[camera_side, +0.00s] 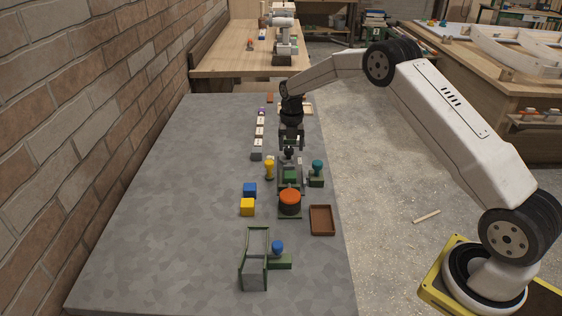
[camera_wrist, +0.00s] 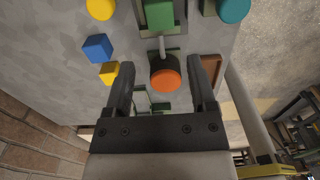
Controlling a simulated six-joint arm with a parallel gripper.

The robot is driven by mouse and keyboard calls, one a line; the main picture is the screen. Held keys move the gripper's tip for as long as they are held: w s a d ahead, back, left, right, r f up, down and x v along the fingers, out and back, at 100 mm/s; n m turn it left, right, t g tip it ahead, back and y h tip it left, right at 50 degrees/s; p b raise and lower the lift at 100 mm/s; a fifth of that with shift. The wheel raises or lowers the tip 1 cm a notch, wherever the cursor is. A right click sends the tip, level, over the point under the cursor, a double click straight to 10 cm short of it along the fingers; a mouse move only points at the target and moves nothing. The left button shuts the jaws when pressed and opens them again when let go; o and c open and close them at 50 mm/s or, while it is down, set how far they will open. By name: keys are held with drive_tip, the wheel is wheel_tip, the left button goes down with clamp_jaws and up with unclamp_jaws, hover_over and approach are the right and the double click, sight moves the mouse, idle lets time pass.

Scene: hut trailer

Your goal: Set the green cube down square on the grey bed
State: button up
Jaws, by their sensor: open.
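The green cube (camera_side: 290,176) is mid-bench in the side view, just below my gripper (camera_side: 290,155). It appears to rest on a small dark-framed grey bed, mostly hidden beneath it; I cannot tell whether it lies square or touches fully. In the wrist view the cube (camera_wrist: 159,14) is at the top edge, partly cut off, beyond my fingertips. My gripper (camera_wrist: 161,75) is open, with its two fingers wide apart and nothing held between them. A thin grey rod lies between the cube and an orange-topped round block (camera_wrist: 165,80).
A yellow knob (camera_side: 269,168) and a teal knob (camera_side: 317,166) flank the cube. Blue (camera_side: 250,189) and yellow (camera_side: 247,207) cubes, a brown tray (camera_side: 321,220) and a green-railed frame (camera_side: 243,272) stand nearer. The bench's left side is clear beside the brick wall.

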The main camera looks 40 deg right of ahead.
drive_tip(key=shift+a, duration=0.1)
drive_tip(key=s+a+r+m+t, duration=0.1)
drive_tip(key=s+a+r+m, duration=0.6)
drive_tip(key=s+m, duration=0.6)
drive_tip(key=s+a+m, duration=0.3)
drive_tip(key=s+m, duration=0.4)
drive_tip(key=s, duration=0.1)
drive_tip(key=s+a+m+t, duration=0.1)
drive_tip(key=s+a+m, duration=0.2)
drive_tip(key=s+m, duration=0.4)
drive_tip(key=shift+s+a+t, duration=0.25)
drive_tip(key=shift+s+t, duration=0.05)
drive_tip(key=shift+s, duration=0.25)
